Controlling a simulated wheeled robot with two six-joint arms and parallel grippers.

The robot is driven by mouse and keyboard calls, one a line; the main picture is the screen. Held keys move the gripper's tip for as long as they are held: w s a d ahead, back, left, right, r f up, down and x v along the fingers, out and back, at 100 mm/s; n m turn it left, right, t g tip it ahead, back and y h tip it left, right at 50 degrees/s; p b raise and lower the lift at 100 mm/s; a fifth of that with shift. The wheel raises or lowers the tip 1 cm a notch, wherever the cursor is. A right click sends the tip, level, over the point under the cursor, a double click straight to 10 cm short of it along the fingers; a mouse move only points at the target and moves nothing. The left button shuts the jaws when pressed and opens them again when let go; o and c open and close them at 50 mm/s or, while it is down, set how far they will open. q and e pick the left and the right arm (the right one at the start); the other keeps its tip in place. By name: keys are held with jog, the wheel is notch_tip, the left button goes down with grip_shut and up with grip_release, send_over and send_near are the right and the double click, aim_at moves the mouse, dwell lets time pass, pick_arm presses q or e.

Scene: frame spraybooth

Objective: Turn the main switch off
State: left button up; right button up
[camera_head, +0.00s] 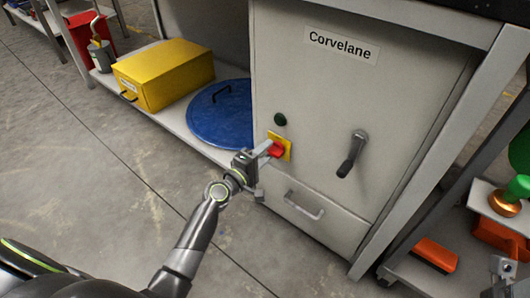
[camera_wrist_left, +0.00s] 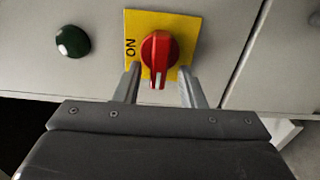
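The main switch is a red rotary knob (camera_head: 276,149) on a yellow plate (camera_head: 287,146), low on the grey cabinet front. In the left wrist view the knob (camera_wrist_left: 157,52) has a white mark at its lower end, and "ON" is printed sideways on the plate's left part (camera_wrist_left: 131,25). My left gripper (camera_head: 266,151) is at the switch. In the wrist view its fingers (camera_wrist_left: 160,84) are apart, one on each side of the knob's lower end, with small gaps seeming to show. My right gripper (camera_head: 503,268) shows only partly at the lower right edge; its fingers are unclear.
A dark green button (camera_head: 280,119) sits above the switch. A black lever handle (camera_head: 352,154) is to its right and a drawer handle (camera_head: 304,205) below. A blue round lid (camera_head: 222,116) and a yellow box (camera_head: 162,75) stand on the low shelf at left. Open floor lies in front.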

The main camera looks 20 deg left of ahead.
pick_arm(q)
jog(key=v, duration=1.7)
jog(key=shift+s, duration=0.15)
jog(key=shift+a+r, duration=0.1)
